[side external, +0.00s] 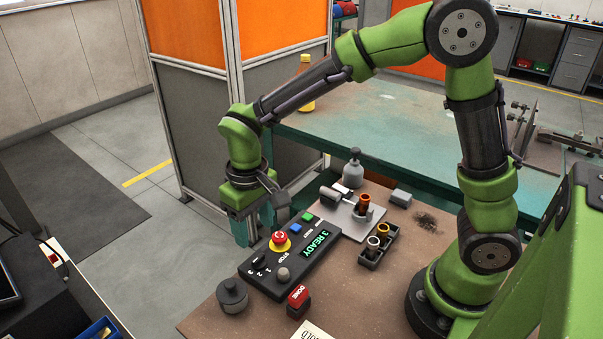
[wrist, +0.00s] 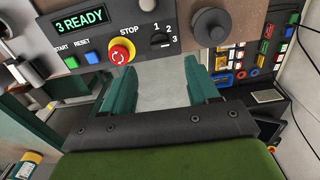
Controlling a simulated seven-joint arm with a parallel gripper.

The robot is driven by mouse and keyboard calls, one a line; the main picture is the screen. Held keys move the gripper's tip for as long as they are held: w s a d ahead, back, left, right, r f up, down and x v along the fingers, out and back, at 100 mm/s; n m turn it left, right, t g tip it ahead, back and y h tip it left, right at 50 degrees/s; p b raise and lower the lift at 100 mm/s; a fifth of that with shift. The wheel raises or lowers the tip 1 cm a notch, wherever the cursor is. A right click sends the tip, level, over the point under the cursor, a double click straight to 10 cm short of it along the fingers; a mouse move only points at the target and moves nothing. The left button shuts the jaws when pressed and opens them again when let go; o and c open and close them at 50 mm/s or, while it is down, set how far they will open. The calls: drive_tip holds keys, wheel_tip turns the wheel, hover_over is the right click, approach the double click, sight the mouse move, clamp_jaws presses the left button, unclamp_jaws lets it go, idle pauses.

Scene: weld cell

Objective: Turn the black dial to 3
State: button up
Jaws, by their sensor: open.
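The black dial (side external: 260,262) is on the dark control panel (side external: 318,268), beside the printed numbers 1, 2 and 3. It also shows in the wrist view (wrist: 160,40), where its pointer is too small to read surely. The panel's green display (side external: 314,246) reads "3 READY". My gripper (side external: 254,228) is open and empty, with teal fingers. In the wrist view my gripper (wrist: 157,72) has its fingers apart, just off the panel's edge, below the dial and not touching it.
A red stop button (side external: 279,238) on a yellow base sits beside the dial. A grey knob (side external: 283,274), a red DONE button (side external: 299,296) and a dark round weight (side external: 232,294) are nearby. A black tray (side external: 371,262) holds small cylinders. A grey bottle (side external: 352,170) stands behind.

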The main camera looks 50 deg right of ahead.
wheel_tip(320, 180, up, 9)
drive_tip(key=shift+w, duration=0.1)
idle(0.4)
drive_tip(key=s+d+r+m+t+y, duration=0.2)
drive_tip(key=s+d+r+m+t, duration=0.1)
drive_tip(key=s+d+t, duration=0.4)
drive_tip(key=s+d+r, duration=0.1)
drive_tip(key=s+d, duration=0.2)
drive_tip(key=s, duration=0.2)
drive_tip(key=shift+s+d+m, duration=0.3)
drive_tip(key=shift+d+m, duration=0.1)
drive_tip(key=shift+c, duration=0.4)
